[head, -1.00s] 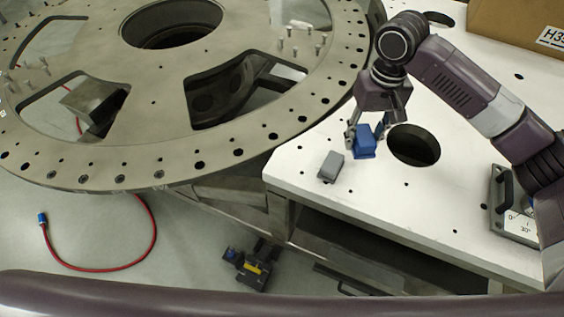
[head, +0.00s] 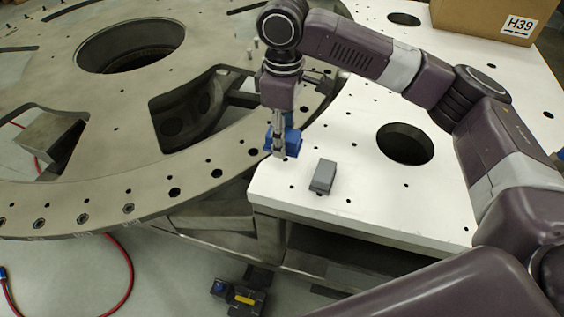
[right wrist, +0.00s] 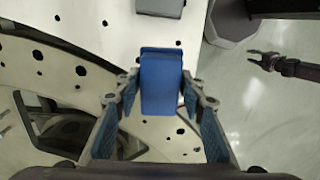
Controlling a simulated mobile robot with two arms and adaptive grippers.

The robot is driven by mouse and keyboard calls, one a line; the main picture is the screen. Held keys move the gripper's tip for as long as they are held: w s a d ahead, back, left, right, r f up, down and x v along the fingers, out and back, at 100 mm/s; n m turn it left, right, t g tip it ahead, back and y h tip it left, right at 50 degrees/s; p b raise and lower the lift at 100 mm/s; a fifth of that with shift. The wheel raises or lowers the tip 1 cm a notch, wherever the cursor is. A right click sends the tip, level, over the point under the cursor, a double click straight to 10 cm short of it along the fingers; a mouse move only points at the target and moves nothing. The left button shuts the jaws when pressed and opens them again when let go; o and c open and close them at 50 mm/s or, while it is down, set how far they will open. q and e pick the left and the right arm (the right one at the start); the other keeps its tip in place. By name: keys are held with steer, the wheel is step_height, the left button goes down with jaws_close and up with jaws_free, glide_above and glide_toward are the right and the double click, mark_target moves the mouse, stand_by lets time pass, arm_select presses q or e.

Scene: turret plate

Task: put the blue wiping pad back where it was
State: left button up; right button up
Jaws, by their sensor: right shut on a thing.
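The blue wiping pad (head: 291,143) is between the fingers of my right gripper (head: 280,150), near the white table's left corner, beside the rim of the turret plate (head: 215,172). In the right wrist view the pad (right wrist: 160,82) stands between the two fingers of the right gripper (right wrist: 161,103), which is shut on it. I cannot tell whether the pad touches the surface below. My left gripper is not in the head view. A dark two-fingered end, apparently my left gripper (right wrist: 264,60), shows small at the right of the right wrist view; its opening is unclear.
A grey block (head: 322,177) lies on the white table (head: 365,200), just right of the pad. A round hole (head: 405,144) opens further right. A cardboard box (head: 490,15) stands at the back. A red hose (head: 128,275) and a dark tool (head: 241,292) lie on the floor.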

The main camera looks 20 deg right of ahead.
glide_above(283, 173)
step_height(283, 173, down, 5)
steer(key=shift+f+p, duration=0.2)
steer(key=shift+p, duration=0.15)
steer(key=shift+f+p, duration=0.35)
steer(key=shift+f, duration=1.85)
steer(key=o, duration=1.1)
steer(key=shift+f, duration=0.1)
step_height(283, 173, up, 12)
steer(key=b, duration=0.2)
steer(key=shift+b, duration=0.35)
steer(key=shift+s, duration=0.1)
